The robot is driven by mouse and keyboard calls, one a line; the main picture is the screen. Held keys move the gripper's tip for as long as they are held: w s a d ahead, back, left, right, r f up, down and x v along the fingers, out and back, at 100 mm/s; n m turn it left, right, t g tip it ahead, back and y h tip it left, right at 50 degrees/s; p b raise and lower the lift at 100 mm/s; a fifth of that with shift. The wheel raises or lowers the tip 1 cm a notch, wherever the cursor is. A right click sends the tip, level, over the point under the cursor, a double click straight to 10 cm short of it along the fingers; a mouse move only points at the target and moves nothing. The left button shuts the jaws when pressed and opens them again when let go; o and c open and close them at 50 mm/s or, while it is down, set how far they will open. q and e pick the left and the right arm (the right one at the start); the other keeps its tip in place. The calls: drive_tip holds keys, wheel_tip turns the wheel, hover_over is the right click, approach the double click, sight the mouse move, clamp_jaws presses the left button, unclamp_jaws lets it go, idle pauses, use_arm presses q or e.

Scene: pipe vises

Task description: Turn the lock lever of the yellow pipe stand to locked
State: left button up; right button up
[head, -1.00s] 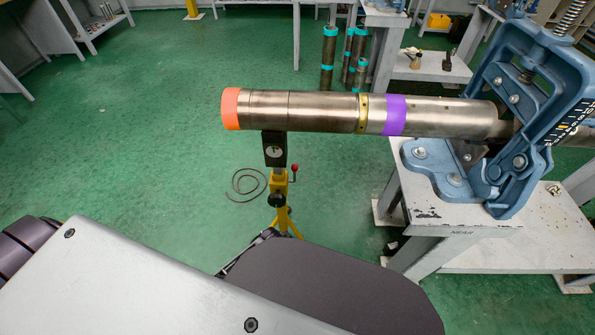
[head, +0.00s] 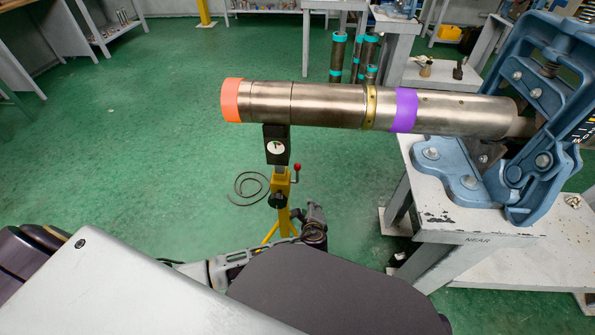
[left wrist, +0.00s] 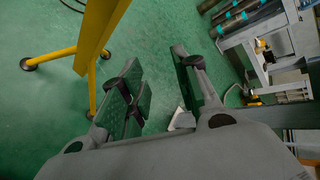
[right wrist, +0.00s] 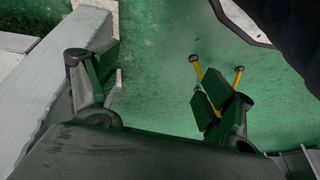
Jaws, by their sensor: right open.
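The yellow pipe stand (head: 281,190) stands on the floor under the pipe's left end. Its lock lever (head: 297,168) has a red knob and points up on the stand's right side. The black stand head (head: 276,145) sits under the pipe. My left gripper (head: 314,225) is low, just right of the stand and below the lever. In the left wrist view its fingers (left wrist: 165,85) are apart and empty, with yellow stand parts (left wrist: 98,40) to their left. My right gripper (right wrist: 160,85) is open and empty in its wrist view, with yellow stand legs (right wrist: 212,82) beyond its right finger.
The steel pipe (head: 325,104), with orange and purple bands, runs right to a blue vise (head: 520,150) on a white bench (head: 440,215). A coiled hose (head: 250,187) lies left of the stand. Green floor to the left is clear.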

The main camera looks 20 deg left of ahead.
use_arm(q)
wheel_tip(320, 180, up, 5)
drive_tip(key=s+m+t+y, duration=0.1)
drive_tip(key=m+t+y, duration=0.15)
drive_tip(key=m, duration=0.25)
drive_tip(key=m+t+y, duration=0.2)
drive_tip(key=m, duration=0.3)
approach(298, 170)
drive_tip(key=s+d+f, duration=0.1)
drive_tip(key=d+f, duration=0.1)
drive_tip(key=shift+s+a+r+m+b, duration=0.3)
drive_tip(key=shift+s+r+m+b, duration=0.25)
drive_tip(key=shift+r, duration=0.3)
use_arm(e)
wheel_tip(298, 170, up, 10)
drive_tip(key=s, duration=0.1)
drive_tip(key=shift+a, duration=0.25)
use_arm(q)
drive_tip(key=b+x, duration=0.3)
drive_tip(key=x, duration=1)
drive_tip(key=shift+w+a+r+b, duration=0.15)
drive_tip(key=shift+w+a+b, duration=0.15)
drive_tip(key=shift+b, duration=0.1)
use_arm(e)
wheel_tip(298, 170, down, 8)
drive_tip(key=w+a+t+y, duration=0.1)
drive_tip(key=a, duration=0.1)
drive_tip(key=shift+a+f+y, duration=0.25)
drive_tip(key=shift+a+y, duration=0.05)
